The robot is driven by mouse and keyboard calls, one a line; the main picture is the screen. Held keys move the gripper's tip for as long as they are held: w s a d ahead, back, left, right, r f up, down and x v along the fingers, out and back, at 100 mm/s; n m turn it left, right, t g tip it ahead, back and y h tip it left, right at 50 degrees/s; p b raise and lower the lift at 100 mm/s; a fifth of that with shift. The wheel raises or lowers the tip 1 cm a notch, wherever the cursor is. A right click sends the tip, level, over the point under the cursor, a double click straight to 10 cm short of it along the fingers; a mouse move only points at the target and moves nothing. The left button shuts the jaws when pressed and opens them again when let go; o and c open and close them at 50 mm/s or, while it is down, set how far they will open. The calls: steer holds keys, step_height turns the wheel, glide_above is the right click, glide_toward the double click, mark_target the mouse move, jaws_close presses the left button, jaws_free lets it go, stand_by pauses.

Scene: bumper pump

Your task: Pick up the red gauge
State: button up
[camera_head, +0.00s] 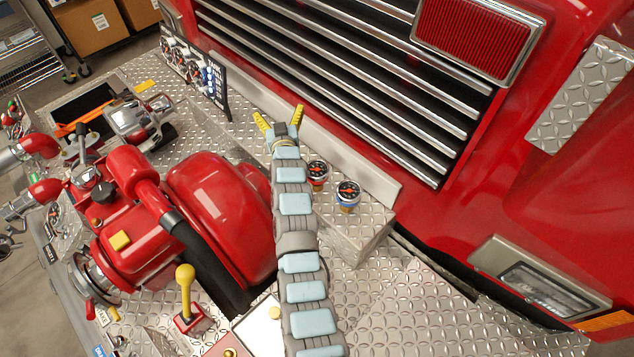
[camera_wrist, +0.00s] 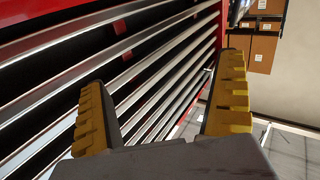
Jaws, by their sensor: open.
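The red gauge (camera_head: 317,174) has a dark round dial and a red body. It stands on the diamond-plate ledge, just right of my arm in the head view. A second gauge with a blue body (camera_head: 347,195) stands to its right. My gripper (camera_head: 279,117) is above and left of the red gauge in the picture, near the grille. Its yellow fingers are spread apart with nothing between them. In the wrist view my gripper (camera_wrist: 163,75) also shows open and empty, facing the grille slats. Neither gauge shows in the wrist view.
The truck's slatted grille (camera_head: 340,70) rises behind the ledge (camera_head: 350,235). A red pump housing (camera_head: 215,205) and a yellow-knobbed lever (camera_head: 186,280) are left of my arm. A panel of gauges (camera_head: 195,70) stands at the back left. Diamond plate at the lower right is clear.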

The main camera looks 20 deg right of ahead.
steer(key=w+d+f+n+g+y+b, duration=0.2)
steer(key=w+g+b, duration=0.1)
steer(key=w, duration=0.1)
steer(key=n+g+y+b, duration=0.2)
steer(key=n+g+b, duration=0.2)
steer(key=g+b, duration=0.75)
glide_toward(318, 169)
steer(key=shift+g, duration=0.85)
steer(key=f, duration=0.2)
steer(key=w+f+p, duration=0.1)
steer(key=f, duration=0.1)
steer(key=w+f, duration=0.1)
steer(key=f, duration=0.2)
steer(key=shift+w+d+p, duration=0.1)
steer(key=shift+d+p, duration=0.2)
steer(key=shift+p, duration=0.05)
steer(key=shift+w+a+f, duration=0.1)
steer(key=shift+a+f, duration=0.1)
steer(key=shift+f, duration=0.75)
steer(key=shift+w+a+f, duration=0.1)
steer(key=shift+a+f, duration=0.15)
steer(key=shift+f, duration=0.7)
steer(key=shift+w+f, duration=0.1)
steer(key=shift+f, duration=0.65)
